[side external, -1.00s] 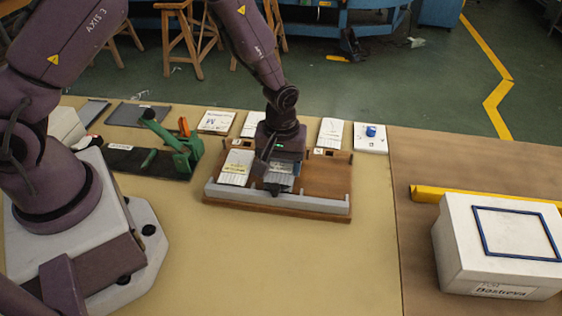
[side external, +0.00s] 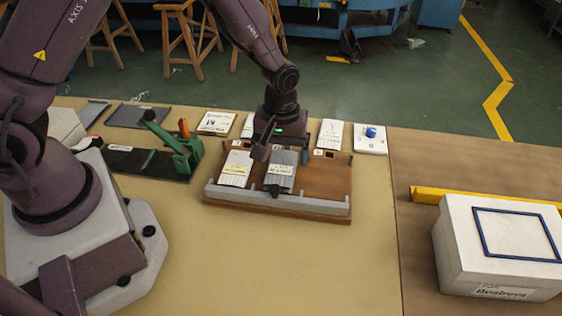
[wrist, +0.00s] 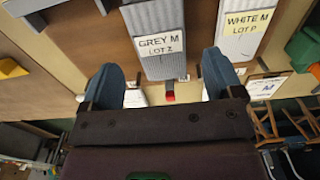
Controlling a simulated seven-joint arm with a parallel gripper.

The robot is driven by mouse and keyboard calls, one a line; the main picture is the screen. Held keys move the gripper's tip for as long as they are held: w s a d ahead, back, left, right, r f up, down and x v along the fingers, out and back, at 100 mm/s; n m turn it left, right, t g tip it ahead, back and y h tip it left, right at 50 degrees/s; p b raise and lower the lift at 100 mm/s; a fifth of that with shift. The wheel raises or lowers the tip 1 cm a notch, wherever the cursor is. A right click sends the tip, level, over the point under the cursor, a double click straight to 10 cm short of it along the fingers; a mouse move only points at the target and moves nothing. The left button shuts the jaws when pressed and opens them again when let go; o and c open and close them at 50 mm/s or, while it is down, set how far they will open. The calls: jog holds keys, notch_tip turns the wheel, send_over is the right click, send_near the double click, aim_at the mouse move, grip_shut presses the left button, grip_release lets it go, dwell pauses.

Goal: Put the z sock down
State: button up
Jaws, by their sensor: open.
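The z sock (side external: 281,176) is grey with a label, and lies on the brown wooden board beside the white sock. In the wrist view its label (wrist: 163,43) reads "GREY M LOT Z". The white sock (side external: 237,168) lies to its left; its label (wrist: 245,22) reads "WHITE M LOT P" in the wrist view. My gripper (wrist: 165,80) is open and empty, its two blue-grey fingers apart. In the side view my gripper (side external: 280,150) is just above the far end of the z sock, and its fingers are partly hidden.
The wooden board (side external: 325,183) has a grey rail (side external: 300,203) along its front and bare room on the right. A green clamp device (side external: 180,150) stands at the left. White cards lie behind the board. A white box (side external: 500,245) stands at the far right.

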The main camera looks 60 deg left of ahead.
notch_tip(320, 180, up, 9)
notch_tip(320, 180, up, 13)
jog(key=m+t, duration=0.3)
jog(key=m, duration=0.1)
send_over(280, 168)
jog(key=s+a, duration=0.2)
jog(key=s, duration=0.6)
jog(key=s+a+r+m+t, duration=0.2)
jog(key=s+r+m, duration=0.3)
jog(key=s, duration=0.5)
jog(key=shift+s+t, duration=0.15)
jog(key=shift+t, duration=0.15)
